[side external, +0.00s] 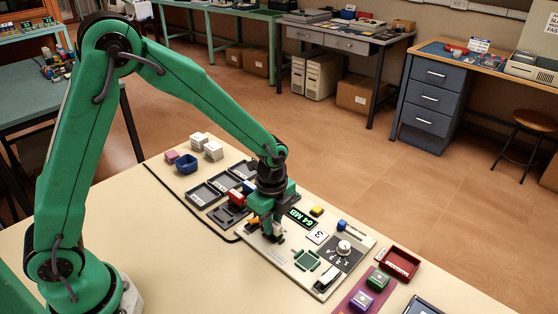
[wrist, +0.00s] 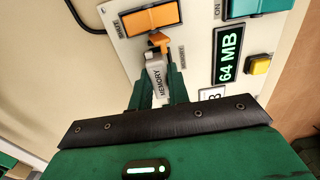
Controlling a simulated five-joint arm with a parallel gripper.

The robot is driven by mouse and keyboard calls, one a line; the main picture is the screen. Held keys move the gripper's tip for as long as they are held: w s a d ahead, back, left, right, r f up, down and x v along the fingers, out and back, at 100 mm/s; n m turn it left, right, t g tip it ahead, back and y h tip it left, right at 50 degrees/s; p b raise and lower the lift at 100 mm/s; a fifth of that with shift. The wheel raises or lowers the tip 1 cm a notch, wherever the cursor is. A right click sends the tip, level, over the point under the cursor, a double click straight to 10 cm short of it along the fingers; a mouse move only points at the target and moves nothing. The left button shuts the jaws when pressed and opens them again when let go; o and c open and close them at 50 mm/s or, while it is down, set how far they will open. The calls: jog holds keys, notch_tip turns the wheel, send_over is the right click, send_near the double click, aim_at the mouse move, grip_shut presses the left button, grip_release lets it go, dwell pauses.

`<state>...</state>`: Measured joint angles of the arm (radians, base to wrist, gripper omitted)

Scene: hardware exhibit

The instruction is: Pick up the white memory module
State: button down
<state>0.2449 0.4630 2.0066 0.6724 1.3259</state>
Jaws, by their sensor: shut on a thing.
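The white memory module (wrist: 156,78), labelled "MEMORY", is between the two green fingers of my gripper (wrist: 160,82) in the wrist view. The fingers are shut on it, one on each side. Its far end is close to a small orange part (wrist: 160,41); I cannot tell whether they touch. In the side view my gripper (side external: 272,234) points down over the left part of the pale exhibit board (side external: 277,263). The module is mostly hidden by the fingers there, and its height above the board is unclear.
An orange panel (wrist: 153,18) lies on the board beyond the module. A "64 MB" display (wrist: 227,55) and a yellow button (wrist: 258,64) are to the right. Dark trays (side external: 203,194) stand left of my gripper, and a red tray (side external: 400,263) is at the right. The front tabletop is clear.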

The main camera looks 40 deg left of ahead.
jog(key=shift+r, duration=3.2)
